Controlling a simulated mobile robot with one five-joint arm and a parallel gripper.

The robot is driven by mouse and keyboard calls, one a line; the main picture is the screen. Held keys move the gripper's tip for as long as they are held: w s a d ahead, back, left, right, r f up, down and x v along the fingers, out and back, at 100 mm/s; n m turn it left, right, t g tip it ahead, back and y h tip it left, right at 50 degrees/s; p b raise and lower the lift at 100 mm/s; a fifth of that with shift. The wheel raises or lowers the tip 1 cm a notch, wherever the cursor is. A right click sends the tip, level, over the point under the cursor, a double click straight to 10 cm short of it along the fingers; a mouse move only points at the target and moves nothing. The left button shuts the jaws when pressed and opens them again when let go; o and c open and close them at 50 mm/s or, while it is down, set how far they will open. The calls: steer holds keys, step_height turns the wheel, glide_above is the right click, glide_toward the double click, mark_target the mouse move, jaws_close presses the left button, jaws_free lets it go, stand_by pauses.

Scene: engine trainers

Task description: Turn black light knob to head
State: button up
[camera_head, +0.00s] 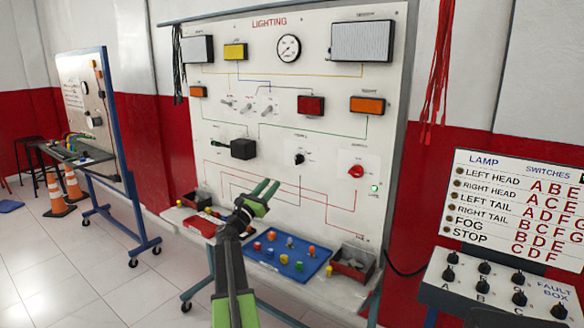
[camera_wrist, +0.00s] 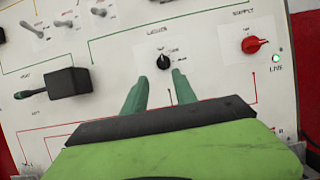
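The black light knob (camera_head: 299,158) is a small round knob on the white LIGHTING board (camera_head: 229,121), right of the black lever box. In the wrist view the knob (camera_wrist: 163,62) sits just beyond and between my fingertips, under a small label. Its position labels are too small to read surely, and its setting cannot be told. My gripper (camera_head: 266,187) has two green fingers. They are apart and empty in the wrist view (camera_wrist: 160,84), pointing at the board below the knob. I see no contact with the knob.
A red knob (camera_head: 356,171) and a lit green LIVE lamp (camera_head: 375,188) are to its right. The black lever box (camera_head: 243,149) juts out on the left. A blue tray (camera_head: 262,252) of coloured pieces lies on the shelf below. A fault box (camera_head: 500,285) stands at right.

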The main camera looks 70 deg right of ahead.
mark_target(298, 160)
steer(key=p+x, duration=0.6)
steer(key=x, duration=1.1)
steer(key=shift+s+d, duration=0.1)
steer(key=c, duration=0.6)
steer(key=shift+r, duration=0.1)
jaws_close()
